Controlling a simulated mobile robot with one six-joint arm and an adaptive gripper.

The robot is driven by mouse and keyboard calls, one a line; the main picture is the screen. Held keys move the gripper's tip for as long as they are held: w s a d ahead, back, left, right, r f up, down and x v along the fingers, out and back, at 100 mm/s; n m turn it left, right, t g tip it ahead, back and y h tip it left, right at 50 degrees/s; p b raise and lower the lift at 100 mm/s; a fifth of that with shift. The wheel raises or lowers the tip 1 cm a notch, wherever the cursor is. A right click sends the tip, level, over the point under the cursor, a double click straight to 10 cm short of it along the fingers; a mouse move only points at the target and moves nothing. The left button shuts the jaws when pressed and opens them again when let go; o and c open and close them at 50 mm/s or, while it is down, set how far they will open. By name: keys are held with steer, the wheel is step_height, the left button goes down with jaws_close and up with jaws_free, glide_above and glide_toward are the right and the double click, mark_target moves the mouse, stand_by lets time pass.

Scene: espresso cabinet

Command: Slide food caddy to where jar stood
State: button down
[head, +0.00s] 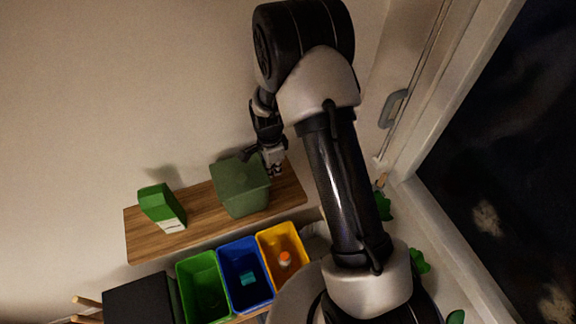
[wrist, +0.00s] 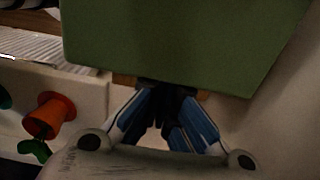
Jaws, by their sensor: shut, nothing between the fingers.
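The food caddy, a dull green tapered bin (head: 241,187), stands on the right half of the wooden wall shelf (head: 198,215). It also fills the upper part of the wrist view (wrist: 185,40). My gripper (head: 275,168) is at the caddy's right side, by its back right corner. In the wrist view my gripper's fingers (wrist: 165,95) are closed together and empty, close to the caddy's lower edge. I cannot tell whether they touch it. I see no jar in either view.
A green and white carton (head: 162,208) stands left of the caddy, with bare shelf between them. Below are green (head: 204,285), blue (head: 246,272) and yellow (head: 283,250) open bins. A window frame is at the right.

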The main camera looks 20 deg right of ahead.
stand_by(0.4)
steer(key=d+r, duration=0.3)
steer(key=r, duration=0.7)
steer(key=shift+d+b, duration=0.3)
steer(key=shift+d, duration=0.05)
